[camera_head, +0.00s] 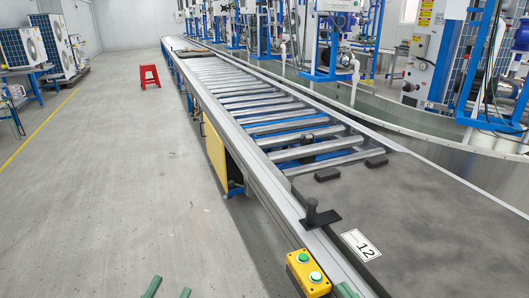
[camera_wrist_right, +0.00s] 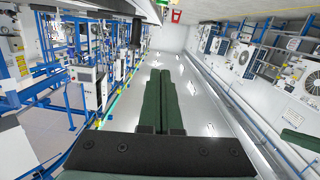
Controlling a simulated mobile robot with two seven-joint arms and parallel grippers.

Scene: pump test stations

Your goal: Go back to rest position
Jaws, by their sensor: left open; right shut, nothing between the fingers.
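My left gripper (camera_head: 168,289) shows only its two green fingertips at the bottom edge of the head view. They are apart with nothing between them, over bare floor left of the conveyor. My right gripper (camera_head: 345,290) shows as a small green tip at the bottom edge, beside the yellow button box. In the right wrist view my right gripper (camera_wrist_right: 162,100) has its two long green fingers side by side, shut and empty. Most of both arms is out of view.
A roller conveyor (camera_head: 270,118) runs away from me, with a dark plate (camera_head: 430,215) labelled 12 on its near end. A yellow button box (camera_head: 308,273) with green buttons is on its side. A red stool (camera_head: 149,76) stands on the open floor at left. Pump stations line the right.

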